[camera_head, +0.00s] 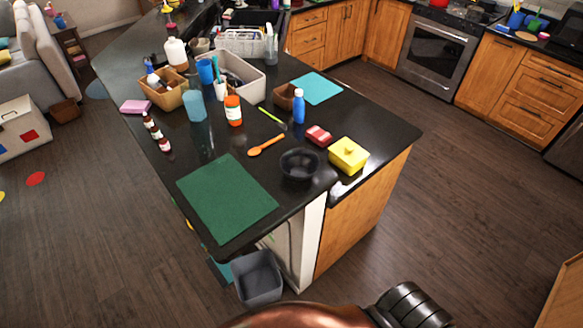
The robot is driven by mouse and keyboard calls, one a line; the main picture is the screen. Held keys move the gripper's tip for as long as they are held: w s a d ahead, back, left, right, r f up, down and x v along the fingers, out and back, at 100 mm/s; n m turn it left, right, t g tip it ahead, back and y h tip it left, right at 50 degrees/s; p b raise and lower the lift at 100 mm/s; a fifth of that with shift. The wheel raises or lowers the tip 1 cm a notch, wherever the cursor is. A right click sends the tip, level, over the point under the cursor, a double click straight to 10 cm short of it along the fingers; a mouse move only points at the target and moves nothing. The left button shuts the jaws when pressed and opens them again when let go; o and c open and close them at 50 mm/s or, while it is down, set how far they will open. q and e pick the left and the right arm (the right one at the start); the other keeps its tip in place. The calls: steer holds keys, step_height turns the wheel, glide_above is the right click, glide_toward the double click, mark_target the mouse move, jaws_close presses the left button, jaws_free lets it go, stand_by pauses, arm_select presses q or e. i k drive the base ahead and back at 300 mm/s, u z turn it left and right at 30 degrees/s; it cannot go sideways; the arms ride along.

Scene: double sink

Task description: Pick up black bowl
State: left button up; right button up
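The black bowl (299,166) stands upright on the dark countertop (262,168), near its front right corner. It looks empty. A copper-coloured part and a black ribbed part of my own body show at the bottom edge, well apart from the bowl. No gripper fingers show, so neither gripper is in view.
An orange spoon (266,146), a red block-like item (319,136) and a blue bottle (298,107) lie or stand behind the bowl. A white crumpled item (340,188) is at the right edge. A grey bin (257,278) stands on the floor below the counter's front end.

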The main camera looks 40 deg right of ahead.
mark_target(300, 164)
steer(key=u, duration=2.65)
steer(key=k, duration=1.9)
steer(key=z, duration=1.45)
